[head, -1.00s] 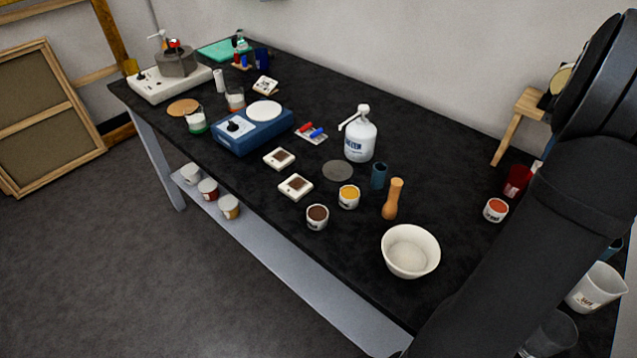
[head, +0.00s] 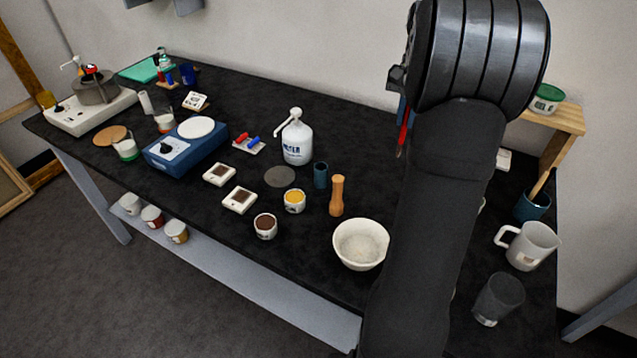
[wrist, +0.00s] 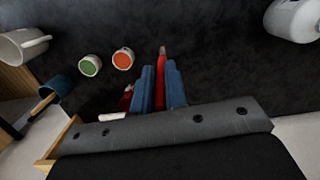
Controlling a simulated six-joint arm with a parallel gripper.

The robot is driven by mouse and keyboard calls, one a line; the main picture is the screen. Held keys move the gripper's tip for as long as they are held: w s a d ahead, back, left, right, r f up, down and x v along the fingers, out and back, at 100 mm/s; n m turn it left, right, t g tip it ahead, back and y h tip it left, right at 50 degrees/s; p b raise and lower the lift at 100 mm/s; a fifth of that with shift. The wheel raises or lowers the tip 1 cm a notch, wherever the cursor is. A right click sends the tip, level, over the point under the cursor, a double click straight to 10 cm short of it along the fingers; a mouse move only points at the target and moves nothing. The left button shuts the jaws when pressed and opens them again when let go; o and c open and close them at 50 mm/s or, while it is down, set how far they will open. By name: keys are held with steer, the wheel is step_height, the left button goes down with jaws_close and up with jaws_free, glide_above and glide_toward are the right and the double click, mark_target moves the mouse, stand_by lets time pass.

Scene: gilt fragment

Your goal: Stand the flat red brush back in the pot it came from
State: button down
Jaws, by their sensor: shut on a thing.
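My gripper (wrist: 161,82) is shut on the red brush (wrist: 161,60), which sticks out beyond the two blue fingers in the wrist view. In the head view the red brush (head: 405,132) hangs at the left edge of my arm, above the black table, and most of the gripper is hidden. A dark blue pot (head: 532,207) with a wooden handle in it stands at the right; it also shows in the wrist view (wrist: 60,84). A small empty-looking blue pot (head: 320,176) stands mid-table. A red pot (wrist: 126,99) is partly hidden beside the left finger.
A white bowl (head: 360,246), wooden pestle (head: 337,196) and white bottle (head: 297,142) stand left of my arm. Jars of green (wrist: 90,66) and orange (wrist: 123,59) show in the wrist view.

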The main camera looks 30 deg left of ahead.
steer(key=s+a+f+n, duration=0.1)
steer(key=s+a, duration=0.3)
steer(key=a, duration=0.5)
steer(key=s+a, duration=0.4)
steer(key=a, duration=0.5)
step_height(320, 180, down, 10)
steer(key=shift+f, duration=0.2)
steer(key=shift+a, duration=0.1)
steer(key=c, duration=1.8)
jaws_free()
steer(key=shift+f, duration=0.15)
steer(key=o, duration=0.3)
steer(key=shift+o, duration=0.2)
step_height(320, 180, up, 12)
steer(key=w, duration=0.1)
steer(key=shift+w, duration=0.2)
